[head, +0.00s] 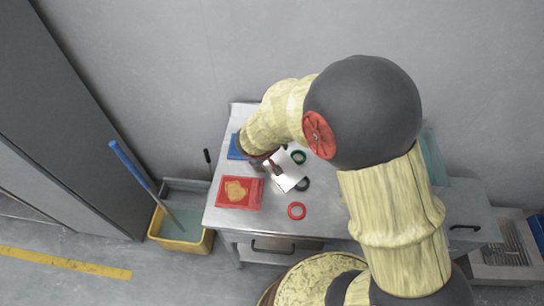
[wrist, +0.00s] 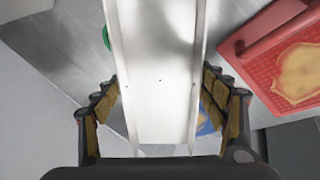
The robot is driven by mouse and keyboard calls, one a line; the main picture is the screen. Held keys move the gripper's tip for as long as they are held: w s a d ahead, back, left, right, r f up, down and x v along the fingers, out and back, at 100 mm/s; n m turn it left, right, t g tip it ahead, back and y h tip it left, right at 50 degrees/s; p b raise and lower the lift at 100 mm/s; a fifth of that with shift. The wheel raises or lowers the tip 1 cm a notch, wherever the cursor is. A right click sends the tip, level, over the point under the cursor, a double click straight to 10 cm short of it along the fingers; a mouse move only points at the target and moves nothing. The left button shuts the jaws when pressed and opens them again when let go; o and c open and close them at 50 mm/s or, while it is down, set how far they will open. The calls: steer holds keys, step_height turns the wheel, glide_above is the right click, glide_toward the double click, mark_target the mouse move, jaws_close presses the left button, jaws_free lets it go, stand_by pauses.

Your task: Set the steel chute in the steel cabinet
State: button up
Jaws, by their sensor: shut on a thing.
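The steel chute is a bright, straight channel with raised side edges. It fills the middle of the wrist view (wrist: 157,70) and shows as a pale plate in the head view (head: 287,176). My gripper (wrist: 163,88) is shut on it, one finger at each long side. In the head view my gripper (head: 268,163) is over the left part of the steel worktop (head: 265,222), partly hidden by my arm. The chute is tilted; its gap to the worktop cannot be told. Handled fronts (head: 275,246) show under the worktop; I cannot tell whether this is the steel cabinet.
A red tray (head: 224,196) with a tan patch, a red ring (head: 297,211), a green ring (head: 298,156), a dark ring (head: 303,184) and a blue item (head: 235,150) lie on the worktop. A yellow mop bucket (head: 180,240) stands left. A round-topped thing (head: 309,282) stands in front.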

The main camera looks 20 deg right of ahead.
steer(key=o, duration=1.5)
